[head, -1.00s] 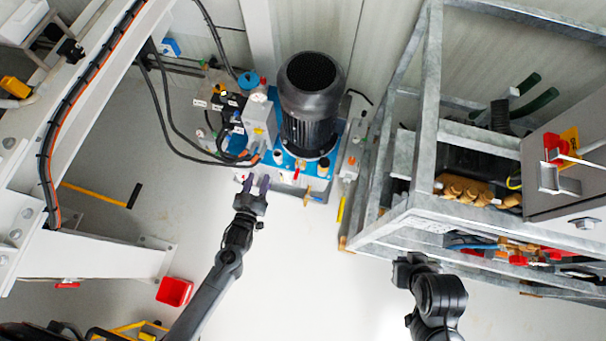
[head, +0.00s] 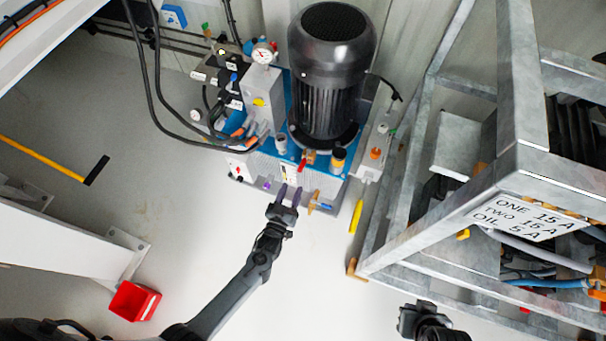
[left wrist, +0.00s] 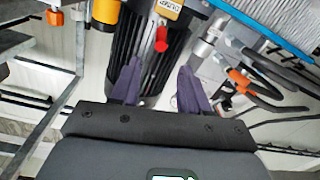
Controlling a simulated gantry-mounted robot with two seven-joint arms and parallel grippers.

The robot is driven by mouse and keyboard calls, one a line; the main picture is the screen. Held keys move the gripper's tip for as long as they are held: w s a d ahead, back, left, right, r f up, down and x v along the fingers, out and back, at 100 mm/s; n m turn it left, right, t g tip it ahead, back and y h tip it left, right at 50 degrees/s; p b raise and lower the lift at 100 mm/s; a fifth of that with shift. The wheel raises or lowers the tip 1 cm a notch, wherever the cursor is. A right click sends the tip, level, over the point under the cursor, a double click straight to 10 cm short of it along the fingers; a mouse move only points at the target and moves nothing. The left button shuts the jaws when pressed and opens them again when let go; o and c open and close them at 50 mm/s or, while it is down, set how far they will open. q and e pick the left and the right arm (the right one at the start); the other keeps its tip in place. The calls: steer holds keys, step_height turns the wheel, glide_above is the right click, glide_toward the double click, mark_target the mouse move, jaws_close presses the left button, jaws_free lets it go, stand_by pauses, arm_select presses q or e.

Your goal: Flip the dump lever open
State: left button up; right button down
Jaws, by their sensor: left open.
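The dump lever is a small red handle (head: 303,164) at the front of the blue-topped pump unit (head: 267,170), below the black motor. In the left wrist view the red lever (left wrist: 161,40) shows beside an orange label (left wrist: 170,8) that seems to read DUMP. My left gripper (head: 290,191) is open, its purple fingers pointing at the unit's front edge. In the left wrist view the lever appears between the fingertips (left wrist: 159,68) and a little beyond them, with no contact visible. My right gripper (head: 419,318) is at the bottom edge; its jaws are unclear.
The black motor (head: 330,75) stands behind the lever. Hoses and a gauge (head: 263,54) are to its left. A grey steel frame (head: 437,262) rises on the right. A red bin (head: 134,301) sits on the floor at left. The floor before the unit is clear.

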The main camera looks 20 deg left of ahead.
mark_target(305, 159)
arm_select(q)
steer(key=w+b, duration=0.2)
steer(key=w, duration=0.1)
steer(key=w+f+b, duration=0.1)
steer(key=w+b, duration=0.1)
steer(key=w, duration=0.2)
steer(key=w+b, duration=0.2)
steer(key=w, duration=0.1)
steer(key=shift+w+a+f, duration=0.1)
steer(key=shift+w+f, duration=0.05)
steer(key=shift+w, duration=0.65)
arm_select(e)
step_height(305, 159, down, 7)
arm_select(q)
jaws_close()
arm_select(e)
steer(key=shift+d, duration=0.15)
